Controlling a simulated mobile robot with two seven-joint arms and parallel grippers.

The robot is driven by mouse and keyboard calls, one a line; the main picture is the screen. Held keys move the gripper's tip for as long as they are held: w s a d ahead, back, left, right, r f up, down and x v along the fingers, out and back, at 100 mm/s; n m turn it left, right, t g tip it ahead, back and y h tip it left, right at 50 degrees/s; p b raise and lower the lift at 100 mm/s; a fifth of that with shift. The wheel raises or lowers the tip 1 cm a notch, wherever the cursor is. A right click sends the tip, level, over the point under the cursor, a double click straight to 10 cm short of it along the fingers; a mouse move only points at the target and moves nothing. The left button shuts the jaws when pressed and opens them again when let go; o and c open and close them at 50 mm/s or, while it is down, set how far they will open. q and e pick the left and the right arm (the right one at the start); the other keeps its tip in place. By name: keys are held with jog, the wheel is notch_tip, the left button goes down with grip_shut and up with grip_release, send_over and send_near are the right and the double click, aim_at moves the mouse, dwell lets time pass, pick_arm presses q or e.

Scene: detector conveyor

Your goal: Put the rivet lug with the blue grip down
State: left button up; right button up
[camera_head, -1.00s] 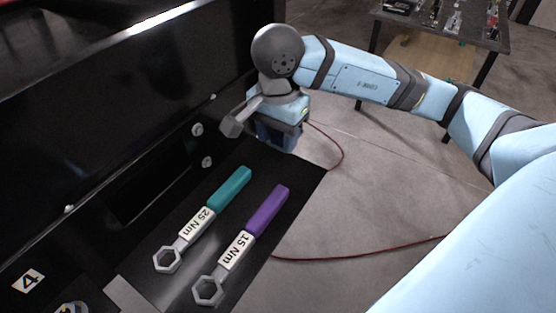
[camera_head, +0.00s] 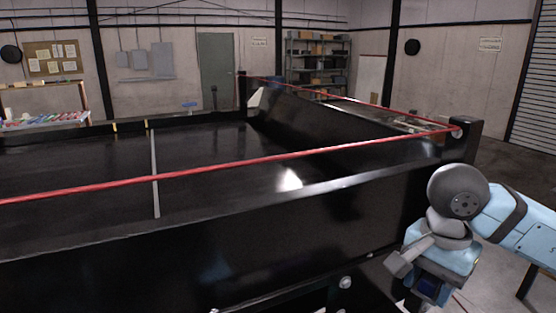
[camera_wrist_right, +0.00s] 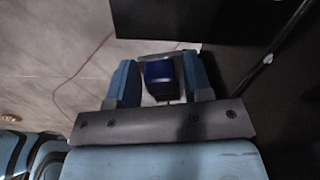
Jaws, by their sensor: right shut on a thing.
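My right gripper (camera_head: 425,294) hangs at the lower right of the head view, beside the outer face of the conveyor wall. In the right wrist view, the two fingers of the right gripper (camera_wrist_right: 161,82) are shut on a dark blue grip (camera_wrist_right: 160,76), the blue grip of the rivet lug. A grey edge shows at the far end of this grip; the rest of the lug is hard to make out. The grip also shows in the head view (camera_head: 430,289), partly hidden by the gripper. My left gripper is not in view.
A large black conveyor (camera_head: 70,240) with high walls fills the left and middle. Red cords (camera_head: 250,160) run above it. In the right wrist view, a black surface (camera_wrist_right: 165,17) lies beyond the fingers, with grey floor (camera_wrist_right: 50,60) and a red cable to the left.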

jog(key=w+f+n+p, duration=0.1)
jog(key=f+n+p, duration=0.1)
jog(key=f+n, duration=0.1)
jog(key=w+f+n+p, duration=0.1)
jog(key=f+n+p, duration=0.1)
jog(key=f+n, duration=0.2)
jog(key=w+f+n+p, duration=0.1)
jog(key=f+n+p, duration=0.1)
jog(key=f+n, duration=0.1)
jog(key=shift+a+f+n, duration=0.4)
jog(key=shift+f, duration=0.1)
